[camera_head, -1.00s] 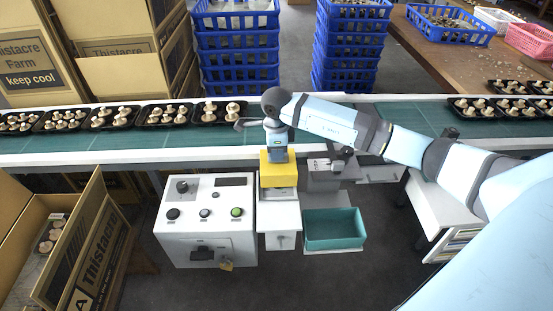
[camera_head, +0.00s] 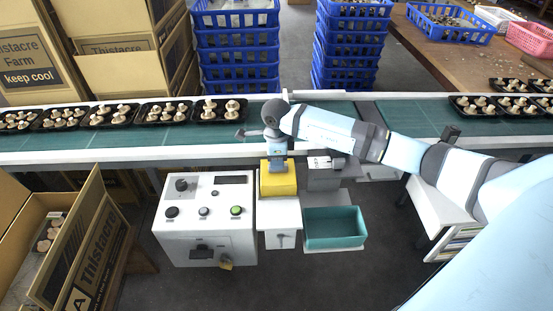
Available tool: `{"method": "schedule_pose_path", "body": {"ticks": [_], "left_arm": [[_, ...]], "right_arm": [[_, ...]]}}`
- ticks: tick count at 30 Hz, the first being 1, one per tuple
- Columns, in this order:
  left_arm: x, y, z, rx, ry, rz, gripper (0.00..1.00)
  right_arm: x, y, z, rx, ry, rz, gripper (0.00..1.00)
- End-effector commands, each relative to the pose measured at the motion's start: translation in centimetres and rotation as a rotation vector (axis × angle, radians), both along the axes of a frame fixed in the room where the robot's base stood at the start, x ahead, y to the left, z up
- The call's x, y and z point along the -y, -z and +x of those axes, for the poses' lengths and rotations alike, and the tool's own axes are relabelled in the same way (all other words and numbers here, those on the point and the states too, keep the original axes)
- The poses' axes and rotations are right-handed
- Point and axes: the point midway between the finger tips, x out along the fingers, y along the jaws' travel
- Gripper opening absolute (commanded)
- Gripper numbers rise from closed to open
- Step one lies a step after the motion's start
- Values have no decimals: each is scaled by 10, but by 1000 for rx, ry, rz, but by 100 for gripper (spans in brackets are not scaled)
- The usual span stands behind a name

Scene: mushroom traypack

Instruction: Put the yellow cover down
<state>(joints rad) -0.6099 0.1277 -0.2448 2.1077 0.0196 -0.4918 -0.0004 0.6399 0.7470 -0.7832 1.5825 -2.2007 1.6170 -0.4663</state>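The yellow cover (camera_head: 278,184) is a small block-like piece at the near side of the conveyor, just right of the white control box. It sits low, with its lower edge close to the white stand (camera_head: 279,212) below it. I cannot tell for certain whether it bears fully on what is under it. My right gripper (camera_head: 277,163) points down over the cover's top and looks shut on it, though the fingertips are small and partly hidden. My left gripper is not in view.
The control box (camera_head: 207,220) with knobs and buttons stands left of the cover. A teal bin (camera_head: 335,228) is at the right. Mushroom trays (camera_head: 166,112) line the green conveyor (camera_head: 160,140) behind. An open carton (camera_head: 75,240) is at the left.

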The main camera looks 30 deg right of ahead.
Motion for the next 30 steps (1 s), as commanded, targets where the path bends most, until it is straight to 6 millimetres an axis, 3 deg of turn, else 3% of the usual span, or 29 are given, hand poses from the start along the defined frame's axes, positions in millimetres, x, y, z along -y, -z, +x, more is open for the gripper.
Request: {"method": "schedule_pose_path", "body": {"ticks": [2, 13, 17, 24, 30], "left_arm": [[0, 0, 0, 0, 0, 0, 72], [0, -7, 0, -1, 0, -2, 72], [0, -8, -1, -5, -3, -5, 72], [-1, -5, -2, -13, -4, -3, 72], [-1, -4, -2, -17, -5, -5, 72]], "right_arm": [[0, 0, 0, 0, 0, 0, 44], [-1, -9, 0, 1, -1, 2, 44], [0, -28, 1, 4, -1, 0, 44], [0, -82, 1, 4, -2, 0, 44], [0, -117, 1, 4, 0, 0, 44]]}}
